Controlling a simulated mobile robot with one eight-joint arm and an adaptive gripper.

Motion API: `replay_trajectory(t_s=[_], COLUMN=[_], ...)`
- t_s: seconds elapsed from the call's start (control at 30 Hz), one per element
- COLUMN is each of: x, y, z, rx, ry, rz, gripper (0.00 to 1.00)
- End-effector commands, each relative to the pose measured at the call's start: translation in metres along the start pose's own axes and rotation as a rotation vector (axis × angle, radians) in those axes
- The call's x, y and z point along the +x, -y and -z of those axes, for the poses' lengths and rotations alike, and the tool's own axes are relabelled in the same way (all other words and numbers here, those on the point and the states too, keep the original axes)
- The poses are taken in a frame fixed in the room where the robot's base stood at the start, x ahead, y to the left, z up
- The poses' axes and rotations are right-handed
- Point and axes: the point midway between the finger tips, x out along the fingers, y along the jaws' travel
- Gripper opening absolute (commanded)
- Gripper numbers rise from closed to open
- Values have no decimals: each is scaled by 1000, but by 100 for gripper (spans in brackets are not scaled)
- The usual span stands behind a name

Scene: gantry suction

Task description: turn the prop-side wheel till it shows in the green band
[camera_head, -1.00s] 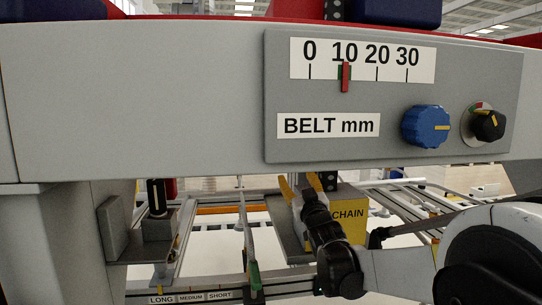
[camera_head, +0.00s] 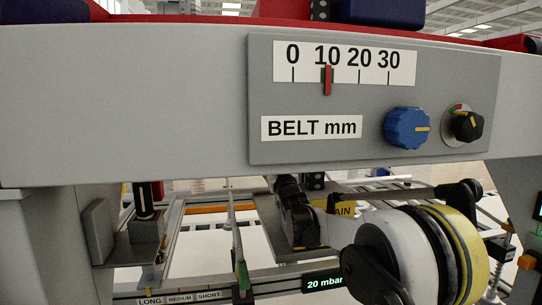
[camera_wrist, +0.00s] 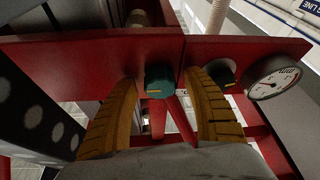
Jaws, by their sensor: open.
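In the wrist view, a teal wheel (camera_wrist: 158,80) with a yellow mark sits on a red beam. My gripper (camera_wrist: 164,77) is open, its two yellow fingers on either side of the wheel; I cannot tell whether they touch it. In the head view, the fingers are hidden behind the grey beam. That beam carries a blue wheel (camera_head: 407,128) with a yellow mark and the BELT mm scale (camera_head: 346,64). The scale's red pointer (camera_head: 327,81) stands near 10, over a small green patch. No label shows which wheel is the prop-side one.
A black knob (camera_head: 467,126) with a coloured dial sits right of the blue wheel. In the wrist view, a dark knob (camera_wrist: 222,74) and a round gauge (camera_wrist: 272,82) are right of the teal wheel. The grey beam (camera_head: 130,100) spans above my arm.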

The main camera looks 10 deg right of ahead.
Motion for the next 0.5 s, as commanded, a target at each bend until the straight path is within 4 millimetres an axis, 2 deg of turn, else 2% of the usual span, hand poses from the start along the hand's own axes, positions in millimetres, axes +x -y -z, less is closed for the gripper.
replay_trajectory(t_s=[0.23, 0.4, 0.5], x=[0, 0, 0], y=[0, 0, 0], z=[0, 0, 0], rx=[0, 0, 0], ry=[0, 0, 0], rz=[0, 0, 0], gripper=[57, 5, 5])
